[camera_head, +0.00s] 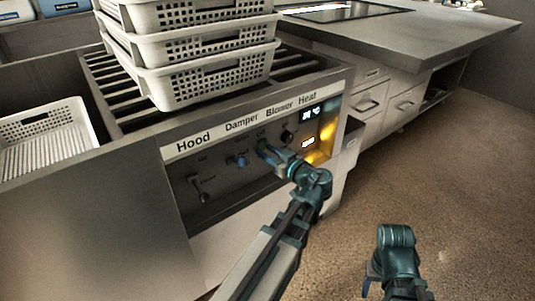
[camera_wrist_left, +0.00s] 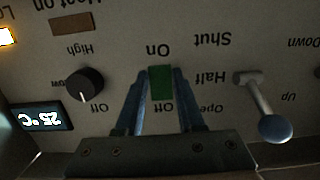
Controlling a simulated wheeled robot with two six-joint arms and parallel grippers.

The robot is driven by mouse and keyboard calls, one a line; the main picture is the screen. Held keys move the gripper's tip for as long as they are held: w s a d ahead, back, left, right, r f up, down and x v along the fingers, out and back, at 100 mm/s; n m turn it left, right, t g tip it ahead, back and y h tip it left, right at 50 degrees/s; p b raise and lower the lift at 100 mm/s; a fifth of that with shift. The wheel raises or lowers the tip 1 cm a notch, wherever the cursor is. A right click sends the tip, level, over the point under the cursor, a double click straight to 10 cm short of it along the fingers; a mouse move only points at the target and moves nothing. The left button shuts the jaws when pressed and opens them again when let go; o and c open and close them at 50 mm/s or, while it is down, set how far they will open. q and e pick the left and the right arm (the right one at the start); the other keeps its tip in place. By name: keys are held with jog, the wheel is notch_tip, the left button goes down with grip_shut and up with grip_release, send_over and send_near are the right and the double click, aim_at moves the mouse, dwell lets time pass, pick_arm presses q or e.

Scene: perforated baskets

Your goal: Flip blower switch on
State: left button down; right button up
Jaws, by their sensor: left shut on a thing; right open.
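The blower switch is a small green block (camera_wrist_left: 160,82) on the dark control panel (camera_head: 222,180). In the left wrist view the panel's writing is upside down, with "On" above the switch and "Off" below it. My left gripper (camera_head: 264,147) is at the panel under the "Blower" label. In the left wrist view its two blue fingers (camera_wrist_left: 158,100) are shut on the green switch, one on each side. I cannot tell which way the switch is tilted. My right gripper (camera_head: 374,278) is open and empty, low over the floor, away from the panel.
The damper lever with its blue ball (camera_wrist_left: 275,128) and the black heat knob (camera_wrist_left: 84,84) flank the switch. The hood lever (camera_head: 201,188) is further left. Stacked white baskets (camera_head: 210,80) stand on the slatted top above. Open floor (camera_head: 450,180) lies to the right.

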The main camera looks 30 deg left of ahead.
pick_arm(q)
jog(key=c, duration=0.5)
grip_release()
jog(key=p+v, duration=0.2)
jog(key=v, duration=1.1)
jog(key=shift+s+d, duration=0.15)
jog(key=shift+d, duration=0.25)
